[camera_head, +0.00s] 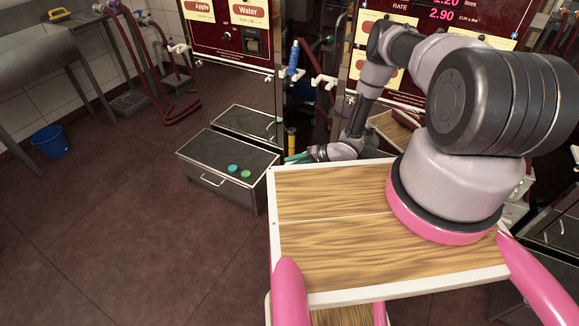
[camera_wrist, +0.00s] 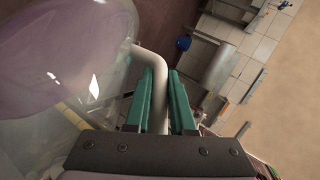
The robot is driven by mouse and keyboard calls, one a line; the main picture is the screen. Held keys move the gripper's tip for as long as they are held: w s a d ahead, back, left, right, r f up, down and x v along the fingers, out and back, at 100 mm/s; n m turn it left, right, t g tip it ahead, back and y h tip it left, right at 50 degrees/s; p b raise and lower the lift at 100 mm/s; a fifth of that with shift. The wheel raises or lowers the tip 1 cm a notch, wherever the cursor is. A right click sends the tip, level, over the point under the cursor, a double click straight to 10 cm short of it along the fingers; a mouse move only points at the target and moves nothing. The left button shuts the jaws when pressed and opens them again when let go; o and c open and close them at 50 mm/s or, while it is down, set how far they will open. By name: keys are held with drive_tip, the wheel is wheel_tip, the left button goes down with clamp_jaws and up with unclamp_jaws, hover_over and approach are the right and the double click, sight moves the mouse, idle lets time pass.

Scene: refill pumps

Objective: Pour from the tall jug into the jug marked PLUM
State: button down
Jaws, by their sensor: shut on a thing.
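My gripper (camera_wrist: 159,95) has teal fingers, shut on the pale grey handle (camera_wrist: 150,62) of a clear jug (camera_wrist: 70,45). The jug fills the upper left of the wrist view and shows a purple tint, with its edges cut off by the frame. No label shows on it, so I cannot tell from its marks which jug it is. In the head view my gripper (camera_head: 297,157) shows only in part, low beyond my wooden deck, and the held jug is hidden. No other jug can be made out, and no stream of liquid shows.
Dark red dispensers marked Apple and Water (camera_head: 228,35) and a price panel (camera_head: 450,15) stand at the back. A low dark cabinet (camera_head: 228,165) with two small green discs stands left of my deck. A blue bucket (camera_head: 48,142) is far left. The floor (camera_head: 120,230) between is clear.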

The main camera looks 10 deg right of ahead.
drive_tip(key=d+r+y, duration=0.1)
drive_tip(key=r, duration=0.1)
drive_tip(key=d+r+y, duration=0.1)
drive_tip(key=d+r, duration=0.1)
drive_tip(key=d+r+y, duration=0.1)
drive_tip(key=r, duration=0.1)
drive_tip(key=shift+w+d+r+m, duration=0.1)
drive_tip(key=shift+w+d+m, duration=0.1)
drive_tip(key=shift+w+m, duration=0.15)
drive_tip(key=shift+r, duration=0.15)
drive_tip(key=shift+s+d+y, duration=0.1)
drive_tip(key=shift+s+y, duration=0.05)
drive_tip(key=shift+y, duration=0.15)
drive_tip(key=shift+s+d+r, duration=0.1)
drive_tip(key=shift+s+r, duration=0.05)
drive_tip(key=shift+s, duration=0.1)
idle(0.3)
drive_tip(key=shift+w+f, duration=0.1)
drive_tip(key=shift+f, duration=0.25)
drive_tip(key=shift+a, duration=0.2)
drive_tip(key=shift+f, duration=0.3)
drive_tip(key=shift+a+f, duration=0.1)
drive_tip(key=shift+a, duration=0.05)
